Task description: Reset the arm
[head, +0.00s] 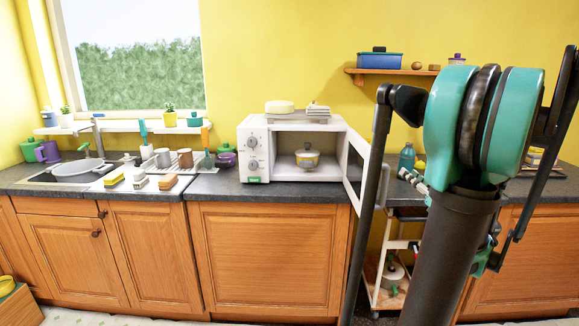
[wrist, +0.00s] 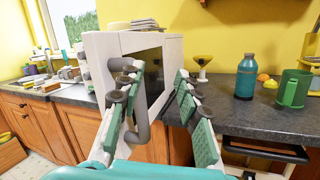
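My gripper (wrist: 157,84) is open in the wrist view, its two fingers well apart. It faces the outer side of the microwave door (wrist: 165,58), and the grey door handle (wrist: 141,128) shows between the fingers, close to the left one. I cannot tell whether they touch. Nothing is gripped. In the head view the white microwave (head: 256,140) stands on the counter with its door (head: 356,165) swung open. A pot (head: 307,158) with a lid sits inside. My teal and black arm fills the right side of the head view, and the gripper shows only in part beside it.
A blue bottle (wrist: 246,76) and a green mug (wrist: 293,90) stand on the counter right of the gripper. A cart (head: 392,285) with a pot stands below. Sponges (head: 114,179) and a sink (head: 77,172) are at left. A shelf (head: 395,71) hangs above.

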